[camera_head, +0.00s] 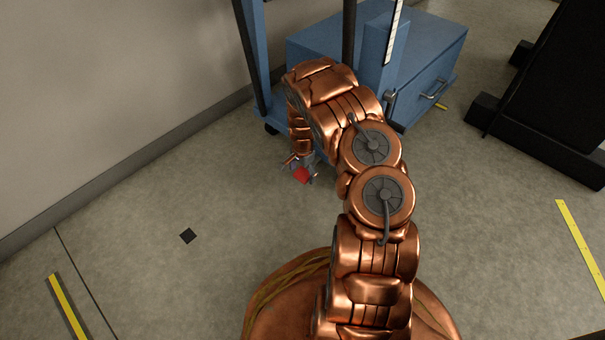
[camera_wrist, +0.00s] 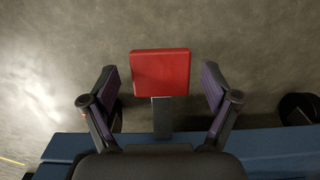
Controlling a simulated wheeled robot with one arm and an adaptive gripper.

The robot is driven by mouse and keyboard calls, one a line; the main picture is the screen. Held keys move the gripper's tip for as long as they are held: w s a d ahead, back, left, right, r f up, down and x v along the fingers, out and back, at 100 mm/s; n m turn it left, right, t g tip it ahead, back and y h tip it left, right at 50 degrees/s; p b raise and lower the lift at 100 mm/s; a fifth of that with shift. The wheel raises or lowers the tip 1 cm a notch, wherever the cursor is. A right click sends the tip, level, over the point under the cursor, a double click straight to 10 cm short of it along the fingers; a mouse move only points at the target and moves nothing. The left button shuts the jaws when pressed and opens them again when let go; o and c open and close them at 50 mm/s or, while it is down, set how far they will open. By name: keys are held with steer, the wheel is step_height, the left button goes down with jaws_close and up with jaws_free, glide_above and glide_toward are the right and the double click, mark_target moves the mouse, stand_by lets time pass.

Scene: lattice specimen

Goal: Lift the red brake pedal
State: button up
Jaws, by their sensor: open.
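The red brake pedal (camera_wrist: 160,72) is a flat, square red pad on a short grey metal arm (camera_wrist: 162,117) in the wrist view. The grey arm joins a blue frame at the bottom of that view. My gripper (camera_wrist: 160,80) is open, with one finger on each side of the pedal and a visible gap on both sides. In the head view the red pedal (camera_head: 302,175) is small and sits between the fingertips of my gripper (camera_head: 300,168), low by the blue cart. I cannot tell the exact height between fingers and pedal.
A blue cart (camera_head: 425,45) with a drawer box and uprights stands behind my arm. Its blue base (camera_wrist: 270,150) crosses the bottom of the wrist view, with dark casters (camera_wrist: 297,108). A black stand (camera_head: 545,140) is at right.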

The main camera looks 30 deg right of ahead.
jaws_close()
stand_by(0.7)
